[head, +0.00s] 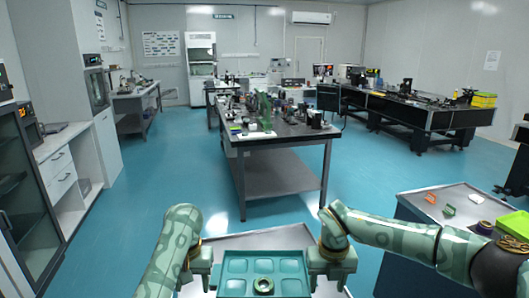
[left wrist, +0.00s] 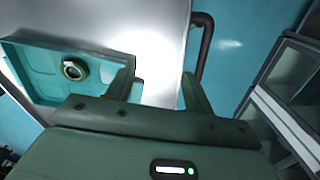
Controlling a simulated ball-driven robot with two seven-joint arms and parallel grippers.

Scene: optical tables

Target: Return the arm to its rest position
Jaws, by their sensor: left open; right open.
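My left gripper (head: 202,281) is at the left side of a teal compartment tray (head: 235,266). In the left wrist view, the left gripper's two fingers (left wrist: 158,88) are apart with nothing between them, and the tray (left wrist: 35,85) lies beside them on the left. A dark ring-shaped part (head: 263,285) sits in the tray; it also shows in the left wrist view (left wrist: 75,70). My right gripper (head: 329,281) is at the right side of the tray, open. I cannot tell whether either gripper touches the tray.
The tray is over a grey metal top (head: 262,239). A side cabinet (head: 425,207) at right bears small orange and green parts and a green bin (head: 510,234). A central optical table (head: 280,137) stands ahead.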

